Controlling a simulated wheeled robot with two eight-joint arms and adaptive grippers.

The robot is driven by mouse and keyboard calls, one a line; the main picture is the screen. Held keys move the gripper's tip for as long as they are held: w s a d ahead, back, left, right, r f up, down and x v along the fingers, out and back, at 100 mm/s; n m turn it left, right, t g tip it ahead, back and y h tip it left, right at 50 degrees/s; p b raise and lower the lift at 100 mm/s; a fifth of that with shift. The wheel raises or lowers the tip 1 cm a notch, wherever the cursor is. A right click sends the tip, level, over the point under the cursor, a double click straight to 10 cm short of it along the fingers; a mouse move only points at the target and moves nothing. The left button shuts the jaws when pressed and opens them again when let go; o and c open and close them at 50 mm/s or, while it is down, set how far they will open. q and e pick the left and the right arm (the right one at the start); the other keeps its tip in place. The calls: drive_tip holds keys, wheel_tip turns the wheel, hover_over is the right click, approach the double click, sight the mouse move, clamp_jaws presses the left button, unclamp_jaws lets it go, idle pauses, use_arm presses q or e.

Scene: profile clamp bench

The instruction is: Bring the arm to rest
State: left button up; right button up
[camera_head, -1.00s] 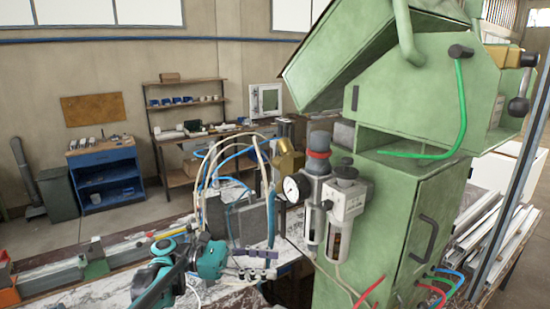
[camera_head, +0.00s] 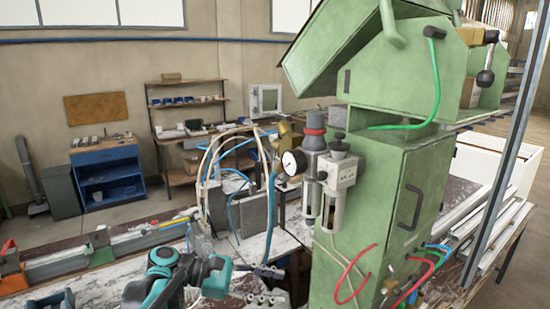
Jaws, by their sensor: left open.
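My left arm (camera_head: 165,278), teal and dark grey, comes in at the bottom, left of centre. My left gripper (camera_head: 264,286) shows low in the picture, cut by the bottom edge. It is open and I see nothing held in it. It is over the bench front, close to the left side of the green machine. My right arm and gripper are not in view.
The tall green machine (camera_head: 390,200) stands right of the gripper, with a pressure gauge (camera_head: 290,162), regulators and loose hoses. Grey blocks (camera_head: 252,215) and blue hoses stand behind. A profile rail (camera_head: 90,255) runs along the left of the bench (camera_head: 290,243).

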use_arm(q)
drive_tip(key=s+a+f+m+t+y+b, duration=0.2)
drive_tip(key=s+a+f+m+y+b, duration=0.3)
drive_tip(key=f, duration=0.5)
drive_tip(key=s+a+f+m+t+y+b, duration=0.2)
drive_tip(key=s+a+f+m+y+b, duration=0.3)
drive_tip(key=f, duration=0.6)
drive_tip(key=s+a+f+m+t+y+b, duration=0.2)
drive_tip(key=s+a+f+m+y+b, duration=0.2)
drive_tip(key=a+f+b, duration=0.3)
wheel_tip(320, 180, down, 4)
drive_tip(key=shift+s+f+m+t+y, duration=0.3)
drive_tip(key=shift+s+m+y, duration=0.15)
drive_tip(key=shift+m, duration=0.35)
